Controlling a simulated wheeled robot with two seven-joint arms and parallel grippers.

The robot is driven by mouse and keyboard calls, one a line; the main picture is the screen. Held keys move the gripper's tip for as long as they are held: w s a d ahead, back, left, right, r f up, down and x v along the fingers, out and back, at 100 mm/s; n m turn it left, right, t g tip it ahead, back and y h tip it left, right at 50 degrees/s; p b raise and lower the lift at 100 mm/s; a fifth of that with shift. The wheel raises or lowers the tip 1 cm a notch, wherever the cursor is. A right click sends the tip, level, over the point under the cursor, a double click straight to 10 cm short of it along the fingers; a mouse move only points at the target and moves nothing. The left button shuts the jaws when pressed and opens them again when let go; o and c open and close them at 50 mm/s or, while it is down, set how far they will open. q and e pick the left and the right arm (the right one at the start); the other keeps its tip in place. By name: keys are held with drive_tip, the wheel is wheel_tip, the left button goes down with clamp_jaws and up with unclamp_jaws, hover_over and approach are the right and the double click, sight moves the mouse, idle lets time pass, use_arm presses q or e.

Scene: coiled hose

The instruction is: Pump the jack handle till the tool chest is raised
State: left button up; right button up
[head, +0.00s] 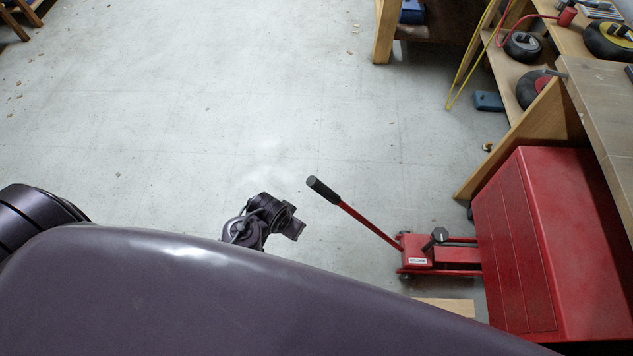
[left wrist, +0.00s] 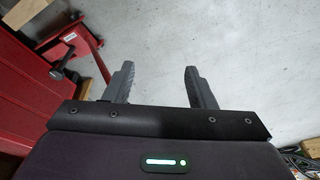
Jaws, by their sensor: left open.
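The red floor jack (head: 432,254) stands on the floor with its front end reaching to the side of the red tool chest (head: 535,250). Its handle (head: 352,214) slants up and left to a black grip (head: 323,190). My left gripper (head: 288,222) is left of the handle and apart from it. In the left wrist view my left gripper (left wrist: 158,70) is open and empty, its fingers over bare floor. That view also shows part of the jack (left wrist: 72,35) and the chest (left wrist: 25,110) at the left. My right gripper is not in view.
A wooden block (head: 445,306) lies beside the jack. A wooden bench (head: 530,135) with shelves, wheels and hoses stands behind the chest at the right. A blue item (head: 488,101) lies on the floor. The floor (head: 200,110) left of the handle is clear.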

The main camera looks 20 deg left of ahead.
use_arm(q)
wheel_tip(320, 180, up, 8)
drive_tip(key=w+d+t, duration=0.1)
drive_tip(key=w, duration=0.2)
drive_tip(key=m+t+h, duration=0.1)
drive_tip(key=m+t, duration=0.1)
drive_tip(key=m, duration=0.1)
approach(318, 186)
wheel_tip(318, 186, up, 2)
drive_tip(key=d, duration=0.2)
drive_tip(key=w+d+r+m+h, duration=0.2)
drive_tip(key=w+d+m, duration=0.3)
drive_tip(key=d+m, duration=0.1)
drive_tip(key=a+f+m+g, duration=0.1)
drive_tip(key=a+f, duration=0.1)
drive_tip(key=a, duration=0.1)
drive_tip(key=a+f+m+g, duration=0.1)
drive_tip(key=a+f+m, duration=0.1)
drive_tip(key=a+f, duration=0.1)
drive_tip(key=a+f+m+g+h, duration=0.1)
drive_tip(key=a+f+m+g, duration=0.1)
drive_tip(key=a, duration=0.1)
drive_tip(key=shift+a+f+p, duration=0.15)
drive_tip(key=shift+a+p, duration=0.15)
drive_tip(key=shift+p, duration=0.05)
drive_tip(key=shift+a+f, duration=0.2)
drive_tip(key=x, duration=0.7)
drive_tip(key=shift+s+d+f+b, duration=0.1)
drive_tip(key=shift+d+f+b, duration=0.1)
drive_tip(key=shift+b, duration=0.1)
